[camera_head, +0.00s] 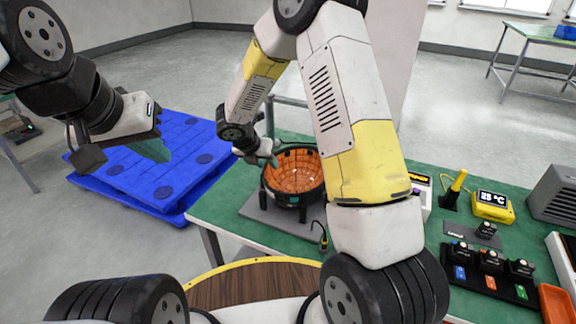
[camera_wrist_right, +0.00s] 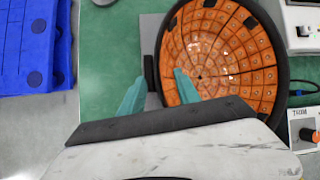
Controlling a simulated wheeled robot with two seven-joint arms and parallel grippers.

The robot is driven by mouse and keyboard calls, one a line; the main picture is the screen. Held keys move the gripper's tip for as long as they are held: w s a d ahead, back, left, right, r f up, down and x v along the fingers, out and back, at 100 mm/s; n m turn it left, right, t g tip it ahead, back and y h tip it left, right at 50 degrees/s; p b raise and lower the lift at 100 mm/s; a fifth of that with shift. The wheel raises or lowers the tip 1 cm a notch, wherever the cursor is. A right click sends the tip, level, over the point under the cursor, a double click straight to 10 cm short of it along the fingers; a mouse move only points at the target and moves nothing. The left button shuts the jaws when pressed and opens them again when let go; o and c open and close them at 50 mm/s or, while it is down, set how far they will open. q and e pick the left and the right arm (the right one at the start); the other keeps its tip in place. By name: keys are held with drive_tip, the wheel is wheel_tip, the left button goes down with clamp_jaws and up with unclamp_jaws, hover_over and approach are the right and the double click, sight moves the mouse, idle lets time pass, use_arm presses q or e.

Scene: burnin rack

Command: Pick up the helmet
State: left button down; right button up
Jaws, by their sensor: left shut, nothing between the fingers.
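The helmet (camera_head: 303,190) is an upturned bowl shape with an orange tiled inside and a black rim, resting on a grey plate (camera_head: 262,212) on the green table. It also shows in the right wrist view (camera_wrist_right: 225,52). My right gripper (camera_head: 268,158) is at the helmet's far left rim. In the right wrist view, its teal fingers (camera_wrist_right: 160,77) are apart, one over the orange inside and one outside the rim. I cannot tell whether they touch it. My left gripper (camera_head: 153,150) is shut and empty, above the blue pallet and away from the helmet.
Blue pallets (camera_head: 160,185) lie on the floor left of the green table (camera_head: 225,205). Right of the helmet are a yellow temperature display (camera_head: 493,205), a black tray of small devices (camera_head: 490,270), an orange bin (camera_head: 556,302) and a grey box (camera_head: 555,195). My right arm hides part of the table.

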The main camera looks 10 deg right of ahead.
drive_tip(key=shift+w+d+f, duration=0.2)
drive_tip(key=shift+f, duration=0.2)
clamp_jaws()
idle(1.2)
